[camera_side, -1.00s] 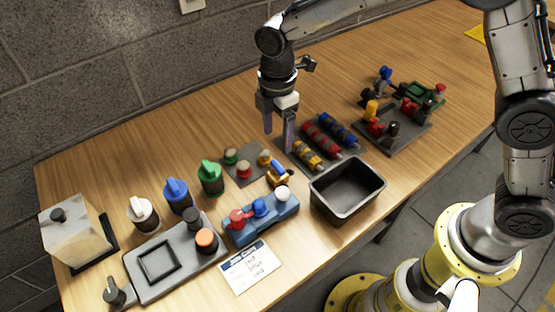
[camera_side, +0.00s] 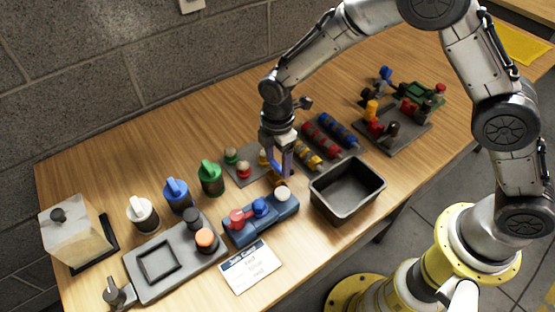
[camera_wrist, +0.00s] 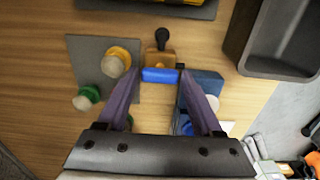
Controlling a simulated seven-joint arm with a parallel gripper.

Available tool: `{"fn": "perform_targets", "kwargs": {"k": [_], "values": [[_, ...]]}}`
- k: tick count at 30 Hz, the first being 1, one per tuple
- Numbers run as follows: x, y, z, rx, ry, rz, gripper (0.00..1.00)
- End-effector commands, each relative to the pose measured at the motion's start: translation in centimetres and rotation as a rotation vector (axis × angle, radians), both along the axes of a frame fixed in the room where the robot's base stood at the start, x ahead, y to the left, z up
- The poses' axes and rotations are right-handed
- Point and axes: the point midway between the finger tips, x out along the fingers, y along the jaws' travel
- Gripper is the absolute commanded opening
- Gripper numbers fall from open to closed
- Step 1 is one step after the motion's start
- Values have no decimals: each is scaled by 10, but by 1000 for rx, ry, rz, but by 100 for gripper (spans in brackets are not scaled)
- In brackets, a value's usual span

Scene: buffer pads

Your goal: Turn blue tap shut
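The tap has a small orange-brown body (camera_side: 280,182) and stands between the grey pad and the blue block. Its blue handle (camera_wrist: 160,75) lies crosswise in front of the body in the wrist view. My gripper (camera_side: 281,171) points down over the tap. In the wrist view its two fingers are apart, with the blue handle between the fingertips. The right fingertip is very near the handle's right end; I cannot tell whether either finger touches it. In the side view the fingers hide most of the handle.
The blue block (camera_side: 237,237) with red, blue and white knobs stands close by the tap. A grey pad (camera_wrist: 87,55) with several knobs lies on the other side. A black bin (camera_side: 338,211) stands to the right. Bottles with white, blue and green tops stand left.

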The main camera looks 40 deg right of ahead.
Motion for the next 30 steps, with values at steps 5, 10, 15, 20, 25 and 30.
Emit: {"fn": "perform_targets", "kwargs": {"k": [5,10,15,20,25,30], "values": [[0,0,0,0,0,0,33],[0,0,0,0,0,0,4],[0,0,1,0,0,-10,4],[0,0,1,0,0,-54,4],[0,0,1,0,0,-153,4],[0,0,1,0,0,-298,4]]}}
